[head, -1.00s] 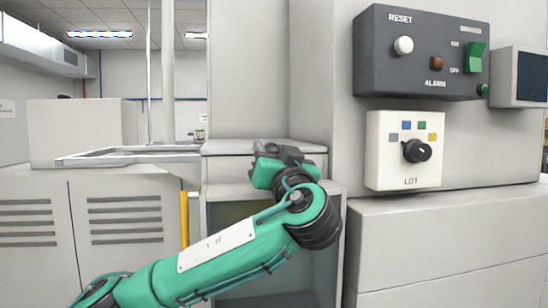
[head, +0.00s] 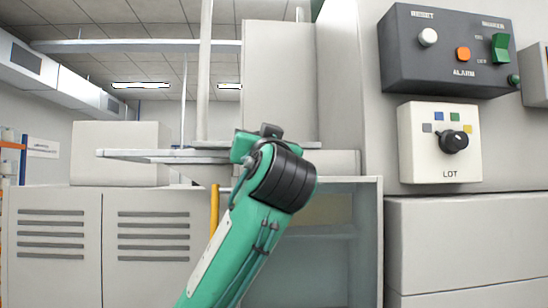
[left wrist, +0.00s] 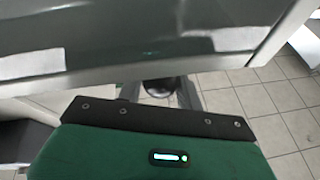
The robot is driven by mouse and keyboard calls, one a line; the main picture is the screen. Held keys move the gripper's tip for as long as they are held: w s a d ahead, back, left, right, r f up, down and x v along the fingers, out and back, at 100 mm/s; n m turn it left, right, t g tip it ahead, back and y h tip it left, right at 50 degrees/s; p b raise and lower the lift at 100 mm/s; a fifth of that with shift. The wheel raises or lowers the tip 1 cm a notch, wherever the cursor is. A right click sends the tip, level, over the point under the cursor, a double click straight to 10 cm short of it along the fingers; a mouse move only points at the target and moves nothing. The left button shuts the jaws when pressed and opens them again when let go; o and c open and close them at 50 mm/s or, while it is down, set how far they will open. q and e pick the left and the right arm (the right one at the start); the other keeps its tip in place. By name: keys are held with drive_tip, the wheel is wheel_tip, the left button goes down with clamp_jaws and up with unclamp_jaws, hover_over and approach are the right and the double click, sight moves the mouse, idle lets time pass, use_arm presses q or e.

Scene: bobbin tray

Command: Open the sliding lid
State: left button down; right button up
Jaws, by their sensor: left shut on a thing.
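A pale grey flat lid (head: 308,145) lies level on top of an open-fronted grey cabinet. Its right end stops short of the housing's right end (head: 345,160). Flat rails (head: 125,154) stick out to the left of the cabinet. My left gripper (head: 270,130) is at the lid's front edge, shut on the lid or its grip; its fingers are mostly hidden behind my wrist. In the left wrist view a smooth grey panel with a pale edge (left wrist: 130,75) spans the upper part, close to my gripper's body. My right gripper is out of view.
A dark control box (head: 445,50) with a lit orange alarm lamp (head: 463,54) and a white LOT dial panel (head: 440,165) are on the right wall. A yellow post (head: 214,210) stands left of the open cabinet. Louvred cabinets (head: 60,240) stand at the left.

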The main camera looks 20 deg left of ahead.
use_arm(q)
drive_tip(key=s+a+b, duration=0.3)
drive_tip(key=a, duration=0.4)
drive_tip(key=s+a+b, duration=0.3)
drive_tip(key=a, duration=0.5)
drive_tip(key=shift+a, duration=0.15)
drive_tip(key=shift+s, duration=0.15)
drive_tip(key=c, duration=0.9)
unclamp_jaws()
drive_tip(key=shift+c, duration=0.2)
